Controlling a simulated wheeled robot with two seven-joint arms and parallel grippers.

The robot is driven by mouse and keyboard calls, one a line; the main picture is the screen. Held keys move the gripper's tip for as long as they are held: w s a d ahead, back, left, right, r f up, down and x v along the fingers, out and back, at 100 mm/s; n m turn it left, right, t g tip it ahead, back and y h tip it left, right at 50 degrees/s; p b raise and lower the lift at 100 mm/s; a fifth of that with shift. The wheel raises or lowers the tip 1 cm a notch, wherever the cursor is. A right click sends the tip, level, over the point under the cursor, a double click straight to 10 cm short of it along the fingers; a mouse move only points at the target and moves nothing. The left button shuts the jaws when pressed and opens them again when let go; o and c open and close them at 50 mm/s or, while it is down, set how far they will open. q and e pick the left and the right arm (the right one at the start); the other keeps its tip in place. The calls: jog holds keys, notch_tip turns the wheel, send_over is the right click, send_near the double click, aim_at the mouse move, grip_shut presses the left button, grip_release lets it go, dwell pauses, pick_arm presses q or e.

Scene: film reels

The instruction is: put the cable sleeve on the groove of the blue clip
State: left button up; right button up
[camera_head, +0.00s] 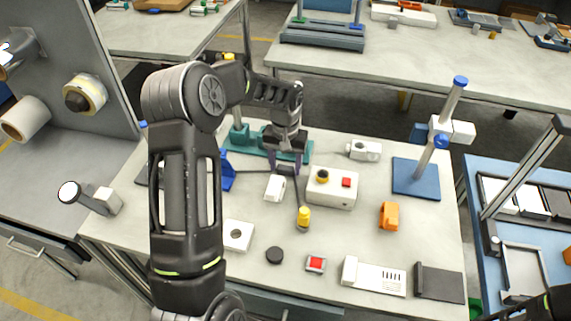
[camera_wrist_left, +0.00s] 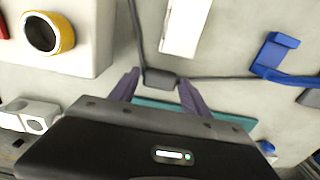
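The cable sleeve (camera_wrist_left: 160,79) is a short dark grey piece on a thin dark cable that lies on the bench. The blue clip (camera_wrist_left: 278,56) is to its right in the left wrist view; in the head view the blue clip (camera_head: 228,174) stands left of my gripper, partly behind my arm. My left gripper (camera_head: 285,166) points down over the cable. In the left wrist view its two purple fingers (camera_wrist_left: 160,78) are apart, one on each side of the sleeve, with small gaps showing. The clip's groove is too small to make out. My right gripper is out of view.
A white box (camera_head: 331,189) with a yellow-ringed hole and a red button is right of the gripper. A white block (camera_head: 274,188) lies in front. A teal base (camera_head: 296,153) is behind. A yellow-capped plug (camera_head: 304,215) ends the cable. An orange block (camera_head: 389,216) stands farther right.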

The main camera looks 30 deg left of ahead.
aim_at(285, 168)
pick_arm(q)
jog(key=shift+o, duration=0.9)
jog(key=shift+r, duration=0.15)
jog(key=shift+r, duration=0.15)
notch_tip(285, 168, up, 12)
jog(key=b, duration=0.1)
